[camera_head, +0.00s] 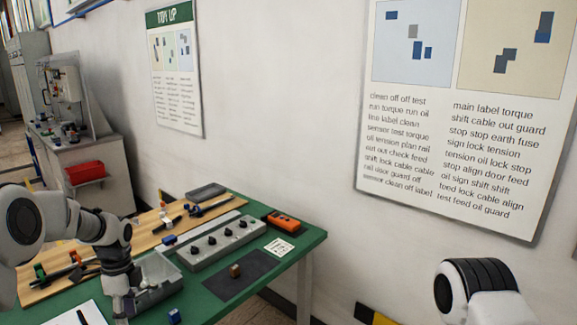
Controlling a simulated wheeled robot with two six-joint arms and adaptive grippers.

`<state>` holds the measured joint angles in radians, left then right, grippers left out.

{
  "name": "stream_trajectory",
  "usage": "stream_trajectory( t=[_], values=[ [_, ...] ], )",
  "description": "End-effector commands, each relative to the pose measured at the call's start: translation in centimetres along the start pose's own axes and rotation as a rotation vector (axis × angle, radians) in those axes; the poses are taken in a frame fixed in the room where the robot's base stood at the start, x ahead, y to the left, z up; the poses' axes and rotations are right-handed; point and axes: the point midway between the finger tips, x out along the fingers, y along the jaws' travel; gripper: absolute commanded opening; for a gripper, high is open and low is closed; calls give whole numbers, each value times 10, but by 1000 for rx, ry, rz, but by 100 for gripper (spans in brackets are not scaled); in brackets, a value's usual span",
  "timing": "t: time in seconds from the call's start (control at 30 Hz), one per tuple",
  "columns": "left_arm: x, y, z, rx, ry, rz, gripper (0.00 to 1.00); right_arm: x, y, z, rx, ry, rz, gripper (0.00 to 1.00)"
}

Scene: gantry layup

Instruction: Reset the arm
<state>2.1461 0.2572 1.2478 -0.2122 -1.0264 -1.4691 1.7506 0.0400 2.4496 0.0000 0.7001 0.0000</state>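My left arm comes in from the left and bends down over the front left part of the green table (308,243). My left gripper (122,304) points down beside the grey bin (160,272) at the picture's bottom edge. Its fingertips are too small and cut off to tell open from shut. Of my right arm only a white and black link (480,290) shows at the bottom right, away from the table. My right gripper is outside the picture.
A wooden board (150,238) with several small parts lies on the table. A grey control box with black knobs (215,243), an orange device (282,221), a dark mat (252,262) with a small brown block (235,271), and a blue block (174,316) are nearby.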

Motion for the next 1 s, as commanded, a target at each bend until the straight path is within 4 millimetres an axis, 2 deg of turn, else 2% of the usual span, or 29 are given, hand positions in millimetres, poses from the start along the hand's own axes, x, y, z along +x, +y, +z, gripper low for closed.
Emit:
stream_trajectory(
  t=[0.27,0.37,0.47,0.5,0.57,0.6,0.7,0.77,0.8,0.87,0.9,1.0],
  values=[
    [90,63,-23,47,-29,197,48,0,0,0,0,-1,0,40],
    [134,99,-34,36,-37,261,48,0,0,1,0,-1,0,40],
    [188,153,-47,-26,-49,322,48,0,0,0,0,-1,0,40],
    [210,180,-52,-72,-56,339,48,0,0,0,0,-1,0,40],
    [241,227,-59,-171,-69,357,48,0,0,0,0,-1,0,40],
    [258,260,-62,-254,-80,358,48,0,0,0,0,-1,0,40],
    [283,341,-65,-548,-105,313,48,0,0,0,0,-1,0,40],
    [284,370,-65,-749,-99,242,48,0,0,0,0,-1,0,40],
    [280,378,-64,-883,-80,183,48,0,0,0,0,-1,0,40],
    [273,378,-64,-1070,-32,94,48,0,0,0,0,-1,0,40],
    [270,372,-64,-1178,9,37,48,0,0,0,0,-1,0,40],
    [268,343,-68,-1362,116,-69,48,0,0,0,0,-1,0,40]
  ],
)
